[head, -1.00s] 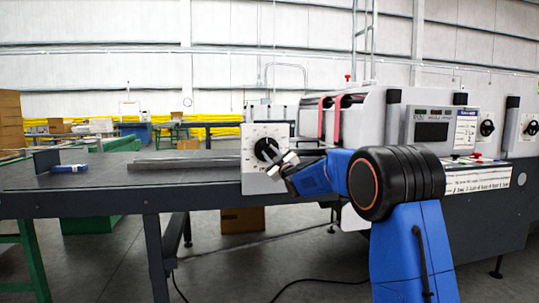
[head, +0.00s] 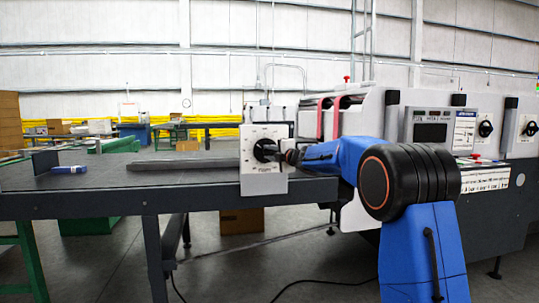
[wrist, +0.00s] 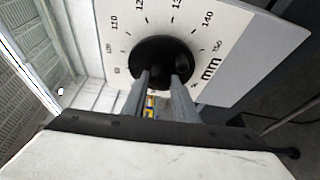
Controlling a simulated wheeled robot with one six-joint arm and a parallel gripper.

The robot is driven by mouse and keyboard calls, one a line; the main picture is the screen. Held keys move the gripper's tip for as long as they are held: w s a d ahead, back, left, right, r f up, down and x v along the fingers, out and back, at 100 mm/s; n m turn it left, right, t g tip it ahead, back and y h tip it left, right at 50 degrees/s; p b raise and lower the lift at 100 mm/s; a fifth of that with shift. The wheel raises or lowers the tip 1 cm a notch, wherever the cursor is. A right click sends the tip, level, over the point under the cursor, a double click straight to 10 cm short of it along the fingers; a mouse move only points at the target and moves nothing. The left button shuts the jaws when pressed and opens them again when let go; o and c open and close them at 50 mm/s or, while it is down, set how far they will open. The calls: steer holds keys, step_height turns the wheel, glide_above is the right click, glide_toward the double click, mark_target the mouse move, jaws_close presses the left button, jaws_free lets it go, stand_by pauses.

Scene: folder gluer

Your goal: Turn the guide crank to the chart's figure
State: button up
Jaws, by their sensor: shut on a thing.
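The guide crank is a black round knob (head: 262,148) on a white dial plate (head: 262,182) at the table's front edge. In the wrist view, the crank (wrist: 150,50) sits on the dial (wrist: 225,25), whose printed figures include 110, 120 and 140 and the mark "mm". My gripper (wrist: 161,84) is shut on the crank, its two fingers reaching onto its dark face. In the head view my gripper (head: 279,152) meets the crank from the right. The fingers hide part of the crank, and I cannot tell its exact setting. A blue-headed chart (head: 465,130) hangs on the machine, too small to read.
The machine (head: 385,125) stands to the right, with two red belts and two more black knobs (head: 485,128). The dark table (head: 110,180) carries a small blue box (head: 69,169) and a grey bar (head: 183,163). Much of the tabletop is free.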

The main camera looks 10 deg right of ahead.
steer(key=n+g+h, duration=0.1)
steer(key=n, duration=0.2)
steer(key=shift+a+r+n, duration=0.1)
steer(key=shift+n, duration=0.2)
steer(key=shift+n+g+h, duration=0.5)
steer(key=shift+n+h, duration=0.2)
steer(key=shift+n, duration=0.3)
steer(key=o, duration=1.1)
steer(key=shift+a, duration=0.1)
steer(key=shift+c, duration=0.2)
steer(key=shift+s+r, duration=0.15)
steer(key=shift+s, duration=0.1)
steer(key=v, duration=1.7)
